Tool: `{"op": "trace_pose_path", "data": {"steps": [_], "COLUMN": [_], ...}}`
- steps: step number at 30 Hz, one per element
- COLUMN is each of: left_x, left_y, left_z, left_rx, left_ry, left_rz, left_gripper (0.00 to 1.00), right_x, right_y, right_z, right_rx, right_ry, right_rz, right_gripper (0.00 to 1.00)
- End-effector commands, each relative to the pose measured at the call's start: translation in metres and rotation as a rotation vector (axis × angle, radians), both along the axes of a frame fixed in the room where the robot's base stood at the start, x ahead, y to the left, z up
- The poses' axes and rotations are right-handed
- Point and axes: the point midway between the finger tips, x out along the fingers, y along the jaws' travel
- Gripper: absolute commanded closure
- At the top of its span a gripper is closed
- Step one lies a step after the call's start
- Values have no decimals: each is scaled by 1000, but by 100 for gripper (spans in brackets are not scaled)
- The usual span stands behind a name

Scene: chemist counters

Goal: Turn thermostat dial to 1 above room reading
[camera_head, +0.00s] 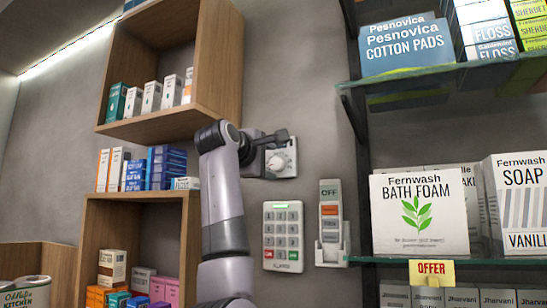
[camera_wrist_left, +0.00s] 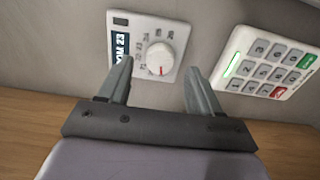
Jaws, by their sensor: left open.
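The thermostat (camera_head: 289,158) is a white plate on the grey wall with a round white dial (camera_head: 276,163). In the left wrist view the thermostat (camera_wrist_left: 144,24) shows a dark label partly reading "OM 23", and small numbers around the dial (camera_wrist_left: 160,57). A red mark on the dial points toward the bottom of that picture. My left gripper (camera_head: 280,142) is at the thermostat and covers part of it in the head view. In the left wrist view its open, empty fingers (camera_wrist_left: 157,66) lie either side of the dial; contact cannot be told. My right gripper is not seen.
A keypad (camera_head: 283,236) is on the wall below the thermostat, with a holder and remote (camera_head: 330,223) beside it. Wooden shelves (camera_head: 150,125) with small boxes stand left, glass shelves (camera_head: 450,262) with larger boxes right. Bare wall lies above the thermostat.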

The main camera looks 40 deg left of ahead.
Motion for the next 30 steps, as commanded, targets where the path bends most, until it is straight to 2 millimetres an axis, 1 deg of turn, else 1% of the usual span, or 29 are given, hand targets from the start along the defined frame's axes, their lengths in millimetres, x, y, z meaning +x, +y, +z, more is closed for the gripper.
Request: {"op": "trace_pose_path", "data": {"steps": [1,6,15,16,17,18,20,21,30], "left_x": [7,21,24,24,24,24,24,24,23], "left_y": [2,7,8,8,8,8,8,8,8], "left_z": [3,1,-1,-1,-1,-1,0,0,-1], "left_rx": [-1,-2,-1,-1,-1,-1,-1,-1,24], "left_ry": [3,3,0,0,0,0,0,0,9], "left_rz": [0,0,1,1,1,1,1,0,1], "left_gripper": [36,36,36,42,52,65,85,92,92], "right_x": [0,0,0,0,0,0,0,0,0], "right_y": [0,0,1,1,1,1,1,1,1], "right_z": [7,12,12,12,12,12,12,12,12], "right_rx": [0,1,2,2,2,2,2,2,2], "right_ry": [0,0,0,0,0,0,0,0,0], "right_rz": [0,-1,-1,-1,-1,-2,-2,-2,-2], "right_gripper": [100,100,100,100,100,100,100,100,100]}}
